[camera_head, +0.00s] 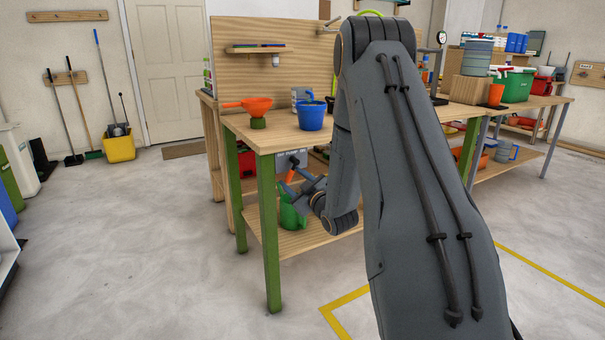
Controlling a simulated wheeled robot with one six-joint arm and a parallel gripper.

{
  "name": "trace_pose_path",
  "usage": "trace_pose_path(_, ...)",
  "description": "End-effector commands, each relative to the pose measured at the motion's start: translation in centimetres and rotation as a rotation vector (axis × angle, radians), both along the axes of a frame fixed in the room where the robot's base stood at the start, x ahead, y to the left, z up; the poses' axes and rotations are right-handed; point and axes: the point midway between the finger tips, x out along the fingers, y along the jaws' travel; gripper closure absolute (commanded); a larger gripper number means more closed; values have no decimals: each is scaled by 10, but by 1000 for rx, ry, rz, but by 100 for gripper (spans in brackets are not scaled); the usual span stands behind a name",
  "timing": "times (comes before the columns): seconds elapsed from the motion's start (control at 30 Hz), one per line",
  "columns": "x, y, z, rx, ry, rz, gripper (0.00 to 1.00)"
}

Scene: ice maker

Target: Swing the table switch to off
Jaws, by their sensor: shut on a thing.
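The table switch is a grey plate (284,160) with small lettering, too small to read surely, on the front edge of the wooden workbench (262,136). Its orange lever (291,175) hangs below the plate and points down, slightly tilted. My gripper (289,181) is under the bench's front edge, at the lever, with its fingers shut around it. The gripper partly hides the lever, so its exact angle is hard to tell. My arm covers much of the middle and right of the view.
A blue bucket (312,116) and an orange funnel (247,104) stand on the bench top above the switch. A green watering can (291,217) is on the lower shelf, just behind and below my gripper. A green table leg (269,230) stands left of it. The floor in front is clear.

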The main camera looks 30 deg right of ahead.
Motion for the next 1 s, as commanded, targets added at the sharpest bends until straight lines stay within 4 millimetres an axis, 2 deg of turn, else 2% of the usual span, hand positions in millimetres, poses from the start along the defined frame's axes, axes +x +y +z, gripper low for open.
trace_pose_path(0.1,-14,-4,2,3,0,-7,66)
trace_pose_path(0.5,-48,-1,-1,5,7,-2,66)
trace_pose_path(1.0,-53,-1,-3,5,9,-1,66)
